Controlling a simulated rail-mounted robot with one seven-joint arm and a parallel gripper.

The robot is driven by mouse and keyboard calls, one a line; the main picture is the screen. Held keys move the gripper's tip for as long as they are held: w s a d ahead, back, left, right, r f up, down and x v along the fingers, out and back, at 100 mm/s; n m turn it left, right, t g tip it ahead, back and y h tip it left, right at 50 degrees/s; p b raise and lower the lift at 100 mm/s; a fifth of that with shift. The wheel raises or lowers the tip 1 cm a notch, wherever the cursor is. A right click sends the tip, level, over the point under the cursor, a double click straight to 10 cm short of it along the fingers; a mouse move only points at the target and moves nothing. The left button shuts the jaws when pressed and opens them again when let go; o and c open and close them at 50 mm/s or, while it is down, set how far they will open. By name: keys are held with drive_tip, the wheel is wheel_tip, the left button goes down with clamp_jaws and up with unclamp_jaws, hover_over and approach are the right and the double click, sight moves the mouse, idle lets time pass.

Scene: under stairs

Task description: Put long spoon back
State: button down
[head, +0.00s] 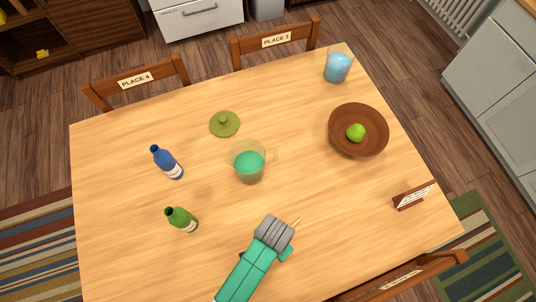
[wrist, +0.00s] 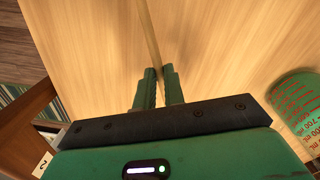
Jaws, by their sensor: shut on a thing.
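My gripper (wrist: 158,82) is shut on the long spoon (wrist: 150,40), a thin wooden strip running away between the fingertips in the wrist view. In the head view, a pale wooden tip (head: 297,221) sticks out beside my arm, over the front middle of the table. The rest of the spoon and my fingers are hidden there by the arm. A clear measuring jug (head: 249,163) with green contents stands near the middle of the table, behind my gripper. Its side with red markings (wrist: 298,98) shows at the right of the wrist view.
A blue bottle (head: 168,163) and a green bottle (head: 181,219) stand left of the jug. A green lid (head: 224,123) lies behind it. A brown bowl (head: 343,143) with a green apple (head: 356,132), a blue cup (head: 338,67) and a sign (head: 413,196) are right. Table (head: 330,230) is clear nearby.

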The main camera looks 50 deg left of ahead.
drive_tip(key=shift+w+a+f, duration=0.1)
drive_tip(key=shift+w+a, duration=0.1)
drive_tip(key=shift+w, duration=0.3)
drive_tip(key=shift+w+a+f, duration=0.1)
drive_tip(key=shift+w+a, duration=0.1)
drive_tip(key=shift+w, duration=0.25)
drive_tip(key=shift+w+a+f, duration=0.1)
drive_tip(key=shift+w+f, duration=0.05)
drive_tip(key=shift+f, duration=0.7)
drive_tip(key=shift+w+a+f, duration=0.1)
drive_tip(key=shift+w+f, duration=0.05)
drive_tip(key=shift+f, duration=0.7)
drive_tip(key=shift+f+b, duration=0.1)
drive_tip(key=shift+b, duration=0.2)
drive_tip(key=c, duration=1.5)
unclamp_jaws()
wheel_tip(320, 180, up, 12)
drive_tip(key=p, duration=0.1)
drive_tip(key=shift+p, duration=0.4)
drive_tip(key=shift+w, duration=0.1)
